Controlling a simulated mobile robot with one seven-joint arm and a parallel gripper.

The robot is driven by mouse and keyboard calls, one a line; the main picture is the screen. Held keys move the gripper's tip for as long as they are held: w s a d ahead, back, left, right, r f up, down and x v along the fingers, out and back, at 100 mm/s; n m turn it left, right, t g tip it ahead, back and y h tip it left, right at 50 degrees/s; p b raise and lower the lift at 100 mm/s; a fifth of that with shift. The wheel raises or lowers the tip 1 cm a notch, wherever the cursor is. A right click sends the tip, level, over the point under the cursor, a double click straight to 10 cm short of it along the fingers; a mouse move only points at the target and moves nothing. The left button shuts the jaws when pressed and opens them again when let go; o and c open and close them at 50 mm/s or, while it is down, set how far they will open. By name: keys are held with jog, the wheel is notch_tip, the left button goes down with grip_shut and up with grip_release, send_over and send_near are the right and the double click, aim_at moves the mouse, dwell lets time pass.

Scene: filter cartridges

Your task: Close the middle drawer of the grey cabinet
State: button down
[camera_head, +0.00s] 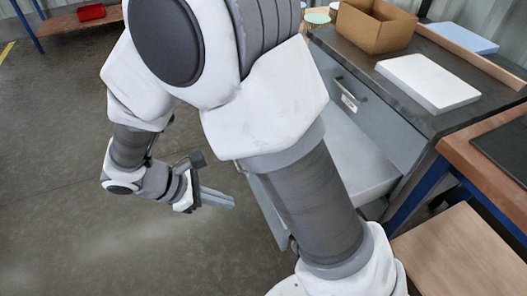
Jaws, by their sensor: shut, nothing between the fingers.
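The grey cabinet (399,141) stands on the right with a dark top. Its top drawer, with a handle and label (347,93), is shut. Below it, a drawer that appears to be the middle one (362,160) is pulled out toward the left, showing a pale interior. Its front panel (263,207) is partly hidden behind my arm. My gripper (231,203) is shut and empty, to the left of that panel, with its fingers pointing right toward it. A gap shows between them in the picture. Most of the drawer's left part is hidden.
A cardboard box (372,28), a white slab (428,80) and a blue item (462,38) lie on the cabinet top. A wooden bench (488,143) with blue legs and a wooden surface (455,258) stand at the right. The floor (60,170) at left is clear.

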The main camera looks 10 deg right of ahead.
jog(key=w+d+f+n+b, duration=0.2)
jog(key=d+f+b, duration=0.4)
jog(key=d+f, duration=0.3)
jog(key=shift+w+d+f+t+h, duration=0.25)
jog(key=shift+d+f+t+h, duration=0.05)
jog(key=shift+f, duration=1.1)
jog(key=shift+w+d, duration=0.1)
